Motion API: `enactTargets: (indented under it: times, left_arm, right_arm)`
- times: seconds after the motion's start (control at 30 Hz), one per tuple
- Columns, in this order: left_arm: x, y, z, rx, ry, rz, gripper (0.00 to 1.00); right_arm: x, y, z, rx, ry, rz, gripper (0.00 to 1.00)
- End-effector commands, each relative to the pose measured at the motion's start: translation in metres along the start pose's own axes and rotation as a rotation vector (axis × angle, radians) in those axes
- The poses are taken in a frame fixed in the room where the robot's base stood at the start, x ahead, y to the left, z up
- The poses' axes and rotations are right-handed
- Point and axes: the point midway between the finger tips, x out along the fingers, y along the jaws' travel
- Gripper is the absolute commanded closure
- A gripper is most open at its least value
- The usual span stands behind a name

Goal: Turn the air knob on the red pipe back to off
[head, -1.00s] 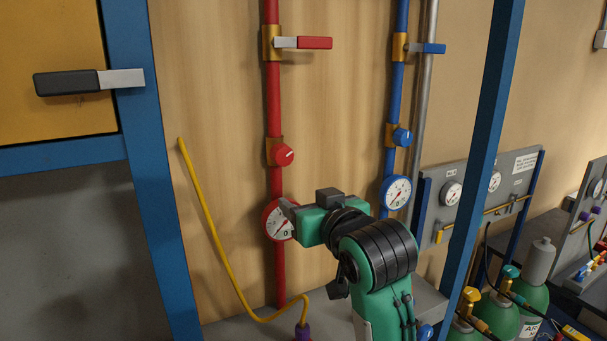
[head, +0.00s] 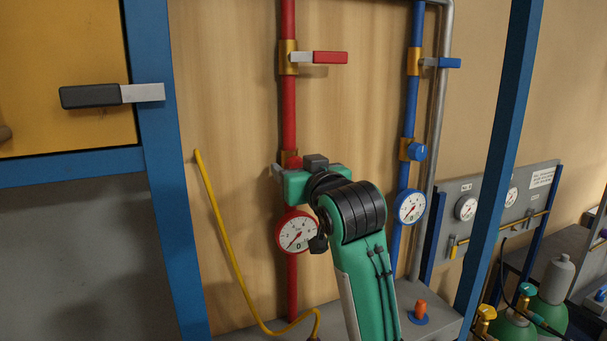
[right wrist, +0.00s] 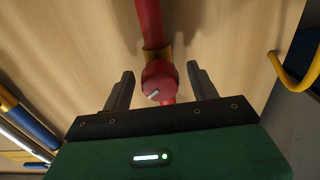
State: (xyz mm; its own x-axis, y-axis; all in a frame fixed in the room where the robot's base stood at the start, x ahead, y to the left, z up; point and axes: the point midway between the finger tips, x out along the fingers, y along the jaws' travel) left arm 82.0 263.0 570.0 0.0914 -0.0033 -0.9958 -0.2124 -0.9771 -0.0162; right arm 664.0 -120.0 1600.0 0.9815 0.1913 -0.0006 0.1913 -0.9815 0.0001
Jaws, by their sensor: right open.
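The red pipe (head: 288,110) runs down the wooden panel. Its round red air knob (head: 294,161) shows only in part in the head view, behind my right gripper (head: 280,171). In the right wrist view the knob (right wrist: 158,80) sits between the two open fingers of my right gripper (right wrist: 160,73), with a gap on each side. A white mark on the knob's face slants up to the right. A red-rimmed gauge (head: 297,232) sits below the knob. My left gripper is not in view.
A red-handled valve lever (head: 329,57) sticks out to the right above the knob. The blue pipe (head: 415,110), with its knob (head: 416,152) and gauge (head: 410,207), runs to the right. A yellow hose (head: 222,235) hangs at the left. Blue posts (head: 165,190) stand either side.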

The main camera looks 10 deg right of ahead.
Motion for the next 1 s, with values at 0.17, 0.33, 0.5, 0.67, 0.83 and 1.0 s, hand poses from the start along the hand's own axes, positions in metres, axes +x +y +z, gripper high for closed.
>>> enactTargets:
  times: [0.17, 0.33, 0.5, 0.67, 0.83, 1.0]
  left_arm:
    - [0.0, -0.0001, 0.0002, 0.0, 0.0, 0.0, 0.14]
    - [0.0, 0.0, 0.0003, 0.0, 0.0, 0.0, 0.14]
    - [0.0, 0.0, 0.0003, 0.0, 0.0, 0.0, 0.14]
    - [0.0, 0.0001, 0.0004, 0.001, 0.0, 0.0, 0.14]
    - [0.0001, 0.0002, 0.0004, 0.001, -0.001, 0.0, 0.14]
    - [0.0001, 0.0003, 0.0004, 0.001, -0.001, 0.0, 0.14]
  right_arm:
    - [0.0002, -0.0001, -0.0002, 0.0, 0.001, 0.0, 0.4]
    - [0.0001, -0.0001, -0.0001, 0.0, 0.0, 0.0, 0.68]
    - [0.0, 0.0, 0.0, -0.001, 0.0, 0.0, 0.94]
    - [0.0, 0.0009, 0.0001, -0.112, 0.0, 0.002, 0.94]
    - [-0.0001, 0.0002, -0.0001, -0.261, 0.0, 0.001, 0.94]
    - [0.0, -0.0001, 0.0003, -0.282, 0.0, 0.0, 0.94]
